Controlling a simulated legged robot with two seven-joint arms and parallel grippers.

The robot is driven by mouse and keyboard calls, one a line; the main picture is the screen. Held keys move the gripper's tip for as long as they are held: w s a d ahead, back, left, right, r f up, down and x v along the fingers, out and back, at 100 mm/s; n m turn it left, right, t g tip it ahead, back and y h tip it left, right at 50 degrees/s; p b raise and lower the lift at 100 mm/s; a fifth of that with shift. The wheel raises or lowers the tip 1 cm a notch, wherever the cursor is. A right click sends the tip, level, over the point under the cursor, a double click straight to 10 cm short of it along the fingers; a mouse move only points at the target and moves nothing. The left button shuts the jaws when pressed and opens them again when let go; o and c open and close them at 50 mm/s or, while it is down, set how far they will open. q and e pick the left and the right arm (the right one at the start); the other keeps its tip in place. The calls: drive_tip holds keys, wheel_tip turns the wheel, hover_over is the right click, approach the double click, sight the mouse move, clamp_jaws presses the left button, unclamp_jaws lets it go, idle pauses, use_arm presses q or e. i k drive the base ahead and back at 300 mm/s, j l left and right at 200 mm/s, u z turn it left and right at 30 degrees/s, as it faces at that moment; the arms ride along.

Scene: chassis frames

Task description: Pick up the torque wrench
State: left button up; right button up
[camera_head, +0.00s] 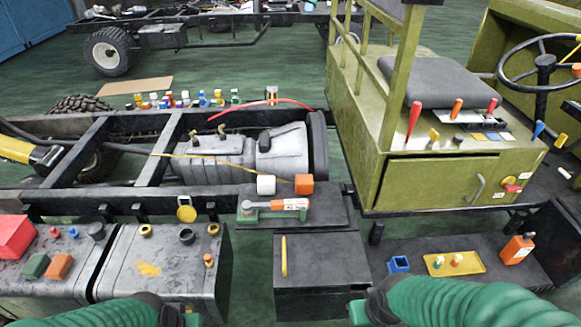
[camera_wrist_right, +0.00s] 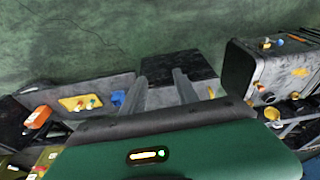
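No tool in view is plainly a torque wrench. A green tool with an orange-and-white labelled part (camera_head: 290,204) lies on a dark plate in the middle of the head view; I cannot tell whether it is the wrench. My right gripper (camera_wrist_right: 160,78) is open in the right wrist view, its two grey fingers apart with nothing held between them. In the head view my right gripper (camera_head: 358,312) is mostly cut off at the bottom edge, right of the dark box. My left gripper (camera_head: 192,318) is also at the bottom edge, its fingers too hidden to read.
A dark box with a yellow handle (camera_head: 322,262) stands between my grippers. A grey tank (camera_head: 165,262) with caps is at left. A yellow tray (camera_head: 454,263), a blue cup (camera_head: 399,264) and an orange container (camera_head: 517,249) are on the right ledge. The olive cab (camera_head: 435,180) rises behind.

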sight(248, 208)
drive_tip(key=i+u, duration=0.4)
drive_tip(key=i+l+u, duration=0.25)
drive_tip(key=u, duration=0.2)
drive_tip(key=i+l+u, duration=0.4)
